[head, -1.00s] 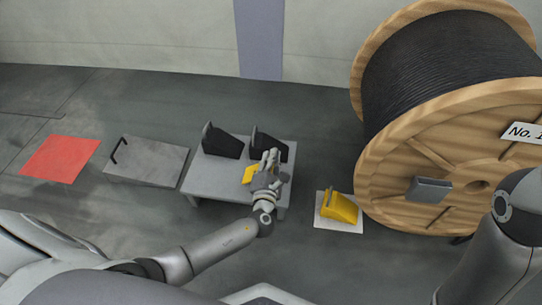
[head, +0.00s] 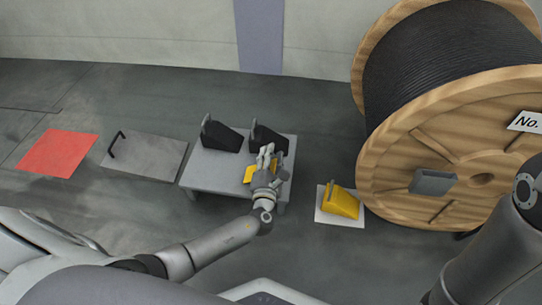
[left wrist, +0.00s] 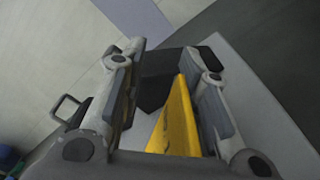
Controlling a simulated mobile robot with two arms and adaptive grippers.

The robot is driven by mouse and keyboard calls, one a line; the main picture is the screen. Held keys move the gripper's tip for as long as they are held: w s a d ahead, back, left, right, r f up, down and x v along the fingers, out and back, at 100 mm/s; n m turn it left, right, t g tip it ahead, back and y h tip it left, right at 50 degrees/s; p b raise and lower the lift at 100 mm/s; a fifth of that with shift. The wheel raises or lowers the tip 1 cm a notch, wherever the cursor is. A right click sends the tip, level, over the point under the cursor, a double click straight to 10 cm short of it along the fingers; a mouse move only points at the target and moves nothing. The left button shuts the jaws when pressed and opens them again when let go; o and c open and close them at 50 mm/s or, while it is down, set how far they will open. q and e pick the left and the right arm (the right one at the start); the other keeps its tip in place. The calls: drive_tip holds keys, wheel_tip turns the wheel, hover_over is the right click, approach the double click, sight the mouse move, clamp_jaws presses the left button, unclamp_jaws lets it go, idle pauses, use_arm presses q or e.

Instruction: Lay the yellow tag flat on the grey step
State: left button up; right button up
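The grey step (head: 212,182) is a low platform with legs in the middle of the head view. The yellow tag (head: 247,174) shows at its front right part, partly hidden by my left gripper (head: 267,157). In the left wrist view the yellow tag (left wrist: 180,125) stands tilted between the fingers of my left gripper (left wrist: 165,95). It is close to the right finger, with a clear gap to the left finger. The gripper is open. I cannot tell whether the tag touches the right finger or the step. My right gripper is out of view.
Two black wedges (head: 221,136) (head: 267,139) stand at the back of the step. A yellow chock (head: 342,202) sits on a white mat (head: 331,219) to the right, beside a large cable reel (head: 410,150). A grey plate with a handle (head: 150,155) and a red mat (head: 58,153) lie left.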

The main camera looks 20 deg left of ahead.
use_arm(q)
drive_tip(key=shift+r, duration=0.15)
wheel_tip(320, 180, up, 10)
idle(0.7)
idle(0.8)
